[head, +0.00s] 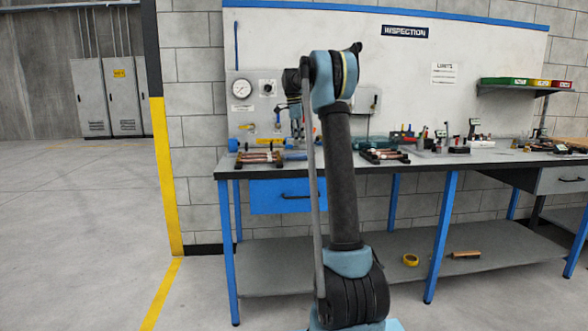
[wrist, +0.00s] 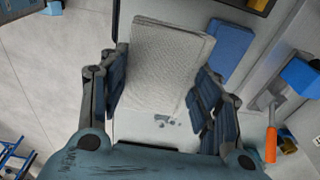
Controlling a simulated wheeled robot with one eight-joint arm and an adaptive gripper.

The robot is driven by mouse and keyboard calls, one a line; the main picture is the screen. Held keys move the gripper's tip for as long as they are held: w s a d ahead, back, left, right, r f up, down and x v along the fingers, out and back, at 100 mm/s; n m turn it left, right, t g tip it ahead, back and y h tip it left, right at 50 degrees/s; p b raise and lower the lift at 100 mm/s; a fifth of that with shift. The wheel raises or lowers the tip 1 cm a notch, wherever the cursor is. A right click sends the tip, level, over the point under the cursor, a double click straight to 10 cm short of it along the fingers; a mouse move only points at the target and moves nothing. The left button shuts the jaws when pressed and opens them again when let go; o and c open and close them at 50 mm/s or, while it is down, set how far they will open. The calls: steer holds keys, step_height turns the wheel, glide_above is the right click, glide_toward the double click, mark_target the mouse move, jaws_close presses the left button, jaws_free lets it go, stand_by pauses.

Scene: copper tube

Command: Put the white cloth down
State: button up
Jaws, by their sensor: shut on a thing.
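The white cloth (wrist: 166,55) is a folded, textured pad in the wrist view, between the two dark fingers of my gripper (wrist: 161,88). My gripper is shut on it, and the cloth extends beyond the fingertips over a pale surface (wrist: 140,134). I cannot tell whether the cloth touches that surface. In the head view my arm hides much of the gripper area, and I cannot make out the cloth there.
A workbench (head: 466,158) holds copper tube racks (head: 260,158), several tools and small instruments. A blue drawer (head: 288,196) hangs below its left end. In the wrist view small grey spots (wrist: 165,121) lie below the cloth, and an orange-handled tool (wrist: 270,145) is at right.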

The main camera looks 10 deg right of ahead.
mark_target(298, 164)
stand_by(0.3)
steer(key=shift+f, duration=5.05)
steer(key=shift+s+f, duration=0.1)
steer(key=shift+f, duration=0.05)
steer(key=o, duration=1.3)
steer(key=shift+f, duration=0.15)
